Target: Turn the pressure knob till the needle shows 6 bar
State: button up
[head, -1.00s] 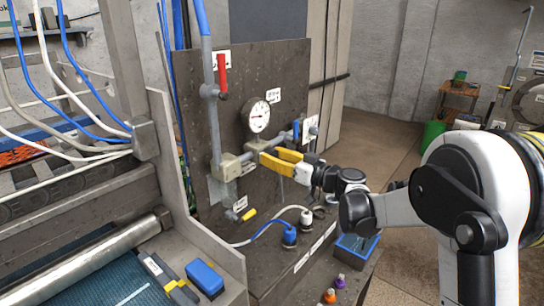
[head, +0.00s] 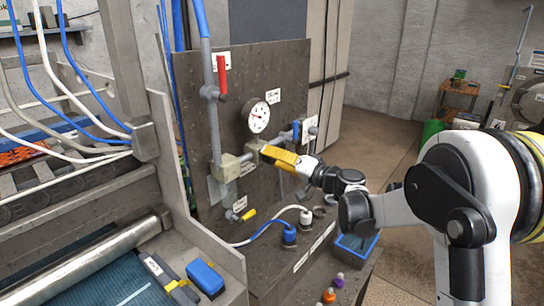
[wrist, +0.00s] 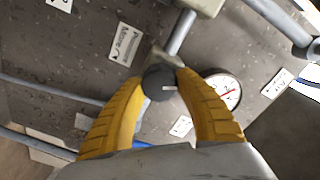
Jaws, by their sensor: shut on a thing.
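The pressure knob (wrist: 159,86) is a dark round knob with a white mark, fixed on a grey pipe fitting. My gripper (wrist: 160,92) has its two yellow fingers closed on either side of it. In the head view my gripper (head: 268,152) reaches the panel from the right and hides the knob. The round white pressure gauge (head: 259,117) sits on the panel just above the gripper. In the wrist view the gauge (wrist: 226,92) is partly covered by the right finger. Its needle and scale are too small to read in figures.
The dark panel (head: 285,80) carries pipes, several labels and a red lever (head: 222,75) at the left. A blue-handled valve (head: 296,130) is close to the right of the gripper. Blue and white plugs (head: 289,233) stand on the ledge below.

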jog(key=m, duration=1.4)
jog(key=shift+f, duration=0.15)
dwell(0.5)
jog(key=o, duration=1.2)
jog(key=v, duration=1.2)
